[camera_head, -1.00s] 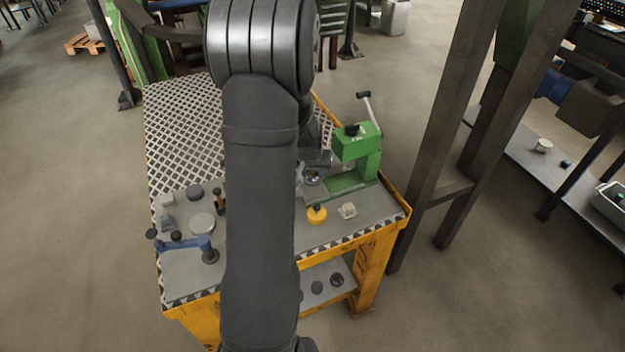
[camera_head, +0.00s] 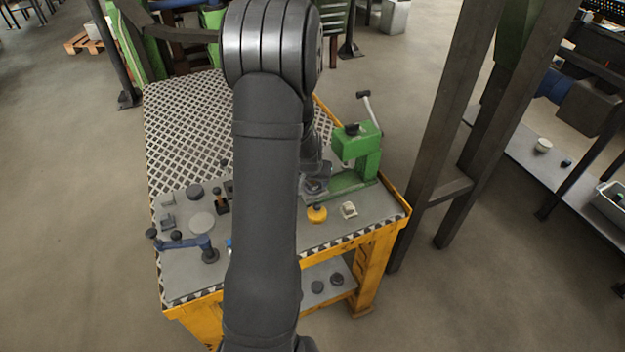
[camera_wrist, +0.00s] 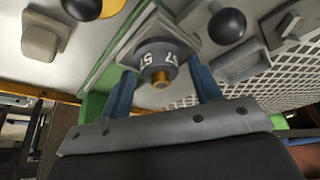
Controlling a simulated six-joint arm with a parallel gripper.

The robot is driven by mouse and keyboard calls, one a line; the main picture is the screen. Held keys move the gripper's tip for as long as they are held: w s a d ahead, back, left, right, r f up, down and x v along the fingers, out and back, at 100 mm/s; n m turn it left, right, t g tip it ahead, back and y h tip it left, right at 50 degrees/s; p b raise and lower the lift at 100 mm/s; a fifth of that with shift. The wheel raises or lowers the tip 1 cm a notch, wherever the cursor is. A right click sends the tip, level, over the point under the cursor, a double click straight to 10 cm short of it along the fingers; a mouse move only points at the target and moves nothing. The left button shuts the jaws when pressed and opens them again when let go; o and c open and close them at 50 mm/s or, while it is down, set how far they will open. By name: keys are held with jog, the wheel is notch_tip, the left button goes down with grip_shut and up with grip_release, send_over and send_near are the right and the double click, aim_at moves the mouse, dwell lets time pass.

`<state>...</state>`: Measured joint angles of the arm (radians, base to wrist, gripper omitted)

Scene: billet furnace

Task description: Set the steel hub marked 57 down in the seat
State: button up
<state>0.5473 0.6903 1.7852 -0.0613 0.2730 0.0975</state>
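The steel hub marked 57 (camera_wrist: 156,56) is a dark grey cylinder with a brass centre. In the wrist view it stands in a pale grey square seat (camera_wrist: 127,55) beside the green press base (camera_wrist: 95,104). My gripper (camera_wrist: 161,68) has its two blue fingers either side of the hub, with a visible gap on each side, so it is open. In the head view the hub and seat are mostly hidden by my wrist, just left of the green press (camera_head: 357,150). How deep the hub sits cannot be told.
A yellow piece (camera_head: 317,214) and a small beige block (camera_head: 348,210) lie at the table's front. A blue clamp-like tool (camera_head: 185,243) and several small grey parts lie on the left. The patterned mat (camera_head: 185,125) at the back is clear. The press lever (camera_head: 368,108) stands up.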

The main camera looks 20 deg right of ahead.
jog(key=v, duration=1.2)
jog(key=shift+r, duration=0.2)
jog(key=shift+d+f, duration=0.1)
jog(key=x, duration=1.2)
jog(key=shift+f, duration=0.25)
jog(key=shift+r, duration=0.95)
